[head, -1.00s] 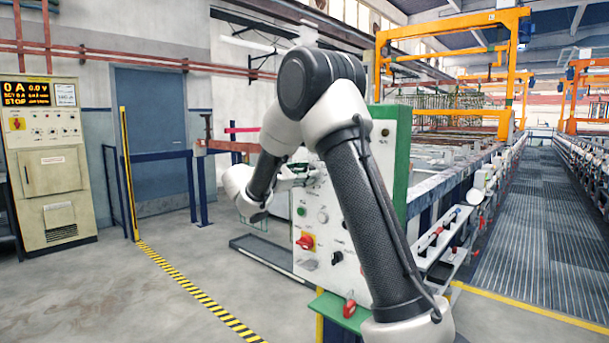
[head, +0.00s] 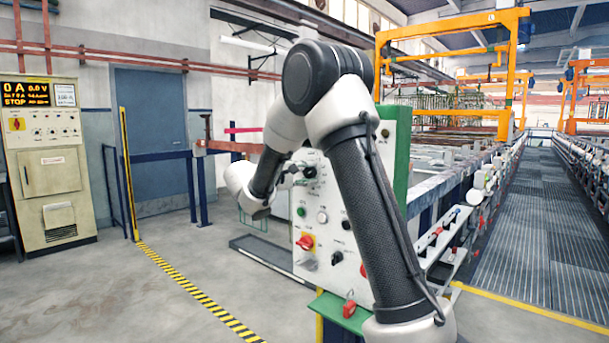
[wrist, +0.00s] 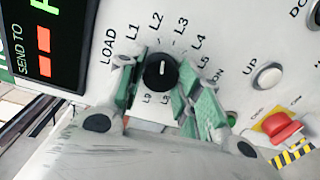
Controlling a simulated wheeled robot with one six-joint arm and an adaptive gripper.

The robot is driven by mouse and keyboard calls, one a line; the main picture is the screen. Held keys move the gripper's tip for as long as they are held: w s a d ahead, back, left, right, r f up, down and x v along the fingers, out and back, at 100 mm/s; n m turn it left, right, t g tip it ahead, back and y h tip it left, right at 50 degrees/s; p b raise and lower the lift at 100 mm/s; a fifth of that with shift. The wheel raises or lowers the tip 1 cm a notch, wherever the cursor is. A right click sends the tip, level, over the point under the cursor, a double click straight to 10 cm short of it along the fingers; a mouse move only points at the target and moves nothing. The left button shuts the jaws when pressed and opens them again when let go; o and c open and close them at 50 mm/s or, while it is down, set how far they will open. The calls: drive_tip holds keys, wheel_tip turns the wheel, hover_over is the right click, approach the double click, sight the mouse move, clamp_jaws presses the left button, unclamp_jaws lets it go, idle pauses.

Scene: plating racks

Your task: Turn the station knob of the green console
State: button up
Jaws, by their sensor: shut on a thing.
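The station knob (wrist: 161,72) is a round black knob with a white pointer mark, on the white panel of the green console (head: 402,150). Printed labels such as LOAD and L1 to L5 ring it. In the wrist view the pointer faces up, roughly between L2 and L3. My gripper (wrist: 158,78) has its green-padded fingers on either side of the knob and is shut on it. The fingers cover part of the dial's lower labels. In the head view the arm covers part of the panel, and the fingers are too small to make out clearly.
A dark display (wrist: 45,45) is at upper left. A red switch (head: 306,242) is lower on the panel. Open floor lies left of the console.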

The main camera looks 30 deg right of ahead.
drive_tip(key=m, duration=0.4)
drive_tip(key=m+t, duration=0.1)
drive_tip(key=m, duration=0.3)
drive_tip(key=shift+s+f+m, duration=0.1)
drive_tip(key=shift+f+m, duration=0.05)
drive_tip(key=shift+m, duration=0.25)
idle(0.5)
drive_tip(key=o, duration=1)
drive_tip(key=shift+o, duration=0.2)
drive_tip(key=v, duration=1.2)
